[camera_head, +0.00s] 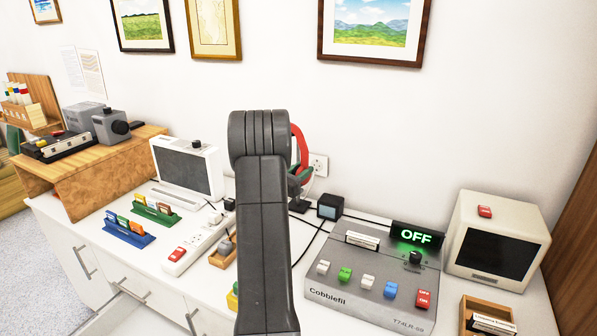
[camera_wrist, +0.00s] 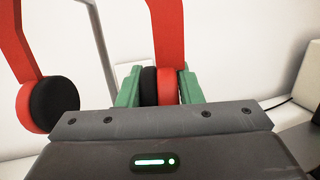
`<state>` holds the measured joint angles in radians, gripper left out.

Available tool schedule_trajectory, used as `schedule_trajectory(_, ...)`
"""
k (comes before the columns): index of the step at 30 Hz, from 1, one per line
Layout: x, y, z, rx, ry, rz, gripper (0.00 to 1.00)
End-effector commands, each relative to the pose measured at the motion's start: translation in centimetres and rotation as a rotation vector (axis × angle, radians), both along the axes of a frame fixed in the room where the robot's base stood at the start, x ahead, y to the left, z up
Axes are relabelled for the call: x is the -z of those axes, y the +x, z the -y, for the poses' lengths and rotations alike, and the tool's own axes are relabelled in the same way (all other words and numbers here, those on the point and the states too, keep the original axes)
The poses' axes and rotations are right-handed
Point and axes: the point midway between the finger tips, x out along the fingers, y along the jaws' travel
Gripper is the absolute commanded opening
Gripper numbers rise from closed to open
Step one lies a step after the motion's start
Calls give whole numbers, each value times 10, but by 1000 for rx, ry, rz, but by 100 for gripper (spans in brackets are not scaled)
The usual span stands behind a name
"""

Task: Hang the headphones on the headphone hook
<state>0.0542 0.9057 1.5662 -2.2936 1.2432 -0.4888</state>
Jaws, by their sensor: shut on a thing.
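The red headphones (camera_head: 299,145) show behind my arm in the head view, upright above the white counter. In the wrist view their red band (camera_wrist: 165,30) rises out of the top of the picture. One black-padded ear cup (camera_wrist: 54,104) hangs free at the left. The other ear cup (camera_wrist: 157,86) sits between the green fingers of my gripper (camera_wrist: 158,88), which is shut on it. A thin pale upright (camera_wrist: 101,48) stands between the two sides of the headphones; I cannot tell whether it is the hook's post. A small dark base (camera_head: 299,205) shows below the headphones, partly hidden by my arm.
A small black box (camera_head: 330,206) and a grey control panel (camera_head: 367,282) with an OFF sign (camera_head: 416,236) stand to the right. A white monitor (camera_head: 187,170) and a power strip (camera_head: 195,243) are to the left. Framed prints hang on the wall behind.

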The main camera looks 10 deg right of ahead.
Motion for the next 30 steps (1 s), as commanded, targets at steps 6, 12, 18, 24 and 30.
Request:
schedule_trajectory(6, -1, 11, 8, 2, 0, 0, 5)
schedule_trajectory(12, 1, 21, 15, 1, 1, 1, 5)
schedule_trajectory(18, 12, 28, 19, 1, 0, 2, 5)
schedule_trajectory(24, 21, 33, 23, 1, -1, 1, 5)
schedule_trajectory(30, 25, 34, 24, 1, 0, 0, 5)
